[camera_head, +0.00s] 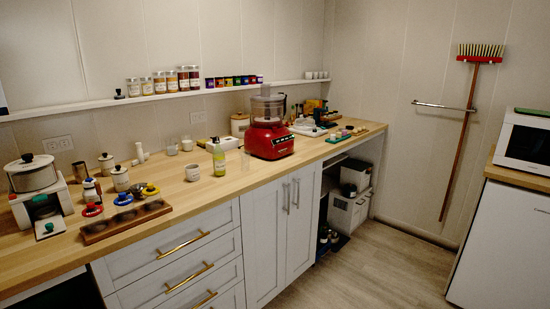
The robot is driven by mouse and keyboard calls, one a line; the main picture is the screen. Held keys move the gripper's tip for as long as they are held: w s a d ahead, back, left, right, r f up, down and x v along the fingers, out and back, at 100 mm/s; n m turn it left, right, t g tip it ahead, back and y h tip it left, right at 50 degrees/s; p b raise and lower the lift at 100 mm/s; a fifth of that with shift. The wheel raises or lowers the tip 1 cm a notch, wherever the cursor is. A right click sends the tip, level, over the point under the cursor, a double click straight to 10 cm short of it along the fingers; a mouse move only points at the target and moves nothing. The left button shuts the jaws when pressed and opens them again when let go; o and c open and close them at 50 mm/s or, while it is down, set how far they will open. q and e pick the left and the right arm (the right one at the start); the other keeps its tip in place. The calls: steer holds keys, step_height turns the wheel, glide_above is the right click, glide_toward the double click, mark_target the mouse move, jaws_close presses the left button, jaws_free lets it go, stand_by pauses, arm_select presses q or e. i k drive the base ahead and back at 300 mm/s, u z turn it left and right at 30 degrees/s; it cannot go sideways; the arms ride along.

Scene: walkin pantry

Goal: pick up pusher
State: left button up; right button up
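No gripper of mine shows in the head view. I cannot tell for certain which thing is the pusher. A red food processor (269,137) with a clear bowl stands on the wooden counter (240,183), right of the middle. Its top and feed tube (266,91) are too small to show whether a pusher sits inside.
A white and steel appliance (34,176) stands at far left. A shelf above holds spice jars (171,80). A broom (462,130) hangs at right, near a white microwave (523,142). The floor (375,275) is clear.

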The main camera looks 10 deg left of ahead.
mark_target(245, 156)
steer(key=z, duration=0.6)
steer(key=i, duration=1.95)
steer(key=u, duration=0.35)
steer(key=i, duration=1.3)
steer(key=u, duration=1.15)
